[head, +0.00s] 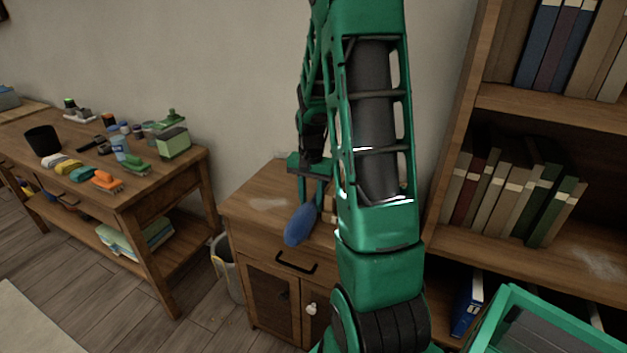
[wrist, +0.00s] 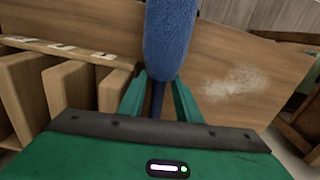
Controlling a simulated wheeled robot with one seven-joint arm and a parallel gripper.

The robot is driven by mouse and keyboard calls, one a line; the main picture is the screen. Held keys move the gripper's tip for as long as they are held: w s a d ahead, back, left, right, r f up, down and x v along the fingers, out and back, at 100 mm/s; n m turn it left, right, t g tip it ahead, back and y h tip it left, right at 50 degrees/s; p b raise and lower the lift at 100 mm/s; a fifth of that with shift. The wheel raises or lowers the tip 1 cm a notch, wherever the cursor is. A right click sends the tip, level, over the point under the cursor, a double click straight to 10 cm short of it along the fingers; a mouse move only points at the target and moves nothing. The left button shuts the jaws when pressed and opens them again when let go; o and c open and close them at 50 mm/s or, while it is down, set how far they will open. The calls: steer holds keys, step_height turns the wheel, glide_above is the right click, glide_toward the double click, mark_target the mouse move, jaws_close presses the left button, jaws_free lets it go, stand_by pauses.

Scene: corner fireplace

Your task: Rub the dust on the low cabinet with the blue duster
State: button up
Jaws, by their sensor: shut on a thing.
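The low cabinet (head: 245,225) stands in the middle of the head view, with a drawer and doors below its wooden top. A pale dust patch (head: 268,203) lies on the left part of the top; it also shows in the wrist view (wrist: 236,84), right of the duster. My gripper (head: 314,188) is shut on the handle of the blue duster (head: 299,226). The duster's fluffy blue head (wrist: 168,40) points away from my gripper (wrist: 158,92). It appears over the cabinet top near the front, beside the dust. I cannot tell whether it touches the wood.
Tan books (wrist: 75,88) stand on the cabinet beside the duster. A bookcase (head: 455,240) rises at right, with another pale patch (head: 600,263) on a shelf. A bin (head: 228,265) stands left of the cabinet. A workbench (head: 150,190) with brushes and bottles is farther left.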

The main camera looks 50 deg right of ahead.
steer(key=r, duration=0.4)
steer(key=shift+w+a+r, duration=0.1)
steer(key=shift+w+a, duration=0.05)
steer(key=shift+w, duration=0.1)
steer(key=shift+r, duration=1.9)
steer(key=shift+r, duration=0.1)
